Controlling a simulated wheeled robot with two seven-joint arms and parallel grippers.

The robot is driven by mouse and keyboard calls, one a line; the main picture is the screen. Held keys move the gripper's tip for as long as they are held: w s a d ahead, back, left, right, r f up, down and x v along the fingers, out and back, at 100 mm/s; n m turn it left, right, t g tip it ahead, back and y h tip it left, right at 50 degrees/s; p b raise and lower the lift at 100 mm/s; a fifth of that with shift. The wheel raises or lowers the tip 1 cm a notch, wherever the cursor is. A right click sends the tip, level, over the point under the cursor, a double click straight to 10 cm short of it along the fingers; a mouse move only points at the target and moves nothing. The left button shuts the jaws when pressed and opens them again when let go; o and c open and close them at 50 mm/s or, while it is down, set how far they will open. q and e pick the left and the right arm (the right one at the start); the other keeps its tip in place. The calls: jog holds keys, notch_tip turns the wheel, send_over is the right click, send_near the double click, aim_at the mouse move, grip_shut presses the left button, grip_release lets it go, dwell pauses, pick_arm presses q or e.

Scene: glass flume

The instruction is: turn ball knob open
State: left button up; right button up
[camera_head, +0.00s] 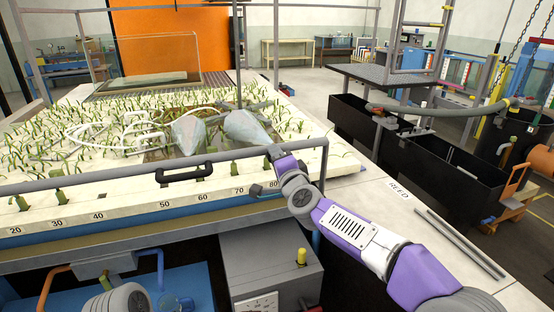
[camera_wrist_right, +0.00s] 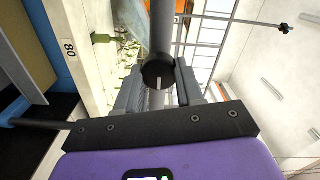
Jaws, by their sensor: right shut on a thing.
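My right gripper (camera_head: 273,151) is at the grey front rail of the flume in the head view, with its purple arm coming in from the lower right. A grey tube runs away behind the knob. In the head view the gripper hides the knob. My left gripper is not in view.
The grey rail (camera_head: 60,184) with a black handle (camera_head: 184,173) runs along the flume's front, above a numbered scale (camera_head: 130,209). Loose rods (camera_head: 460,243) lie on the ledge at right.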

jog(key=o, duration=1.1)
jog(key=shift+c, duration=0.2)
jog(key=v, duration=0.7)
jog(key=shift+s+b, duration=0.3)
jog(key=shift+b, duration=0.15)
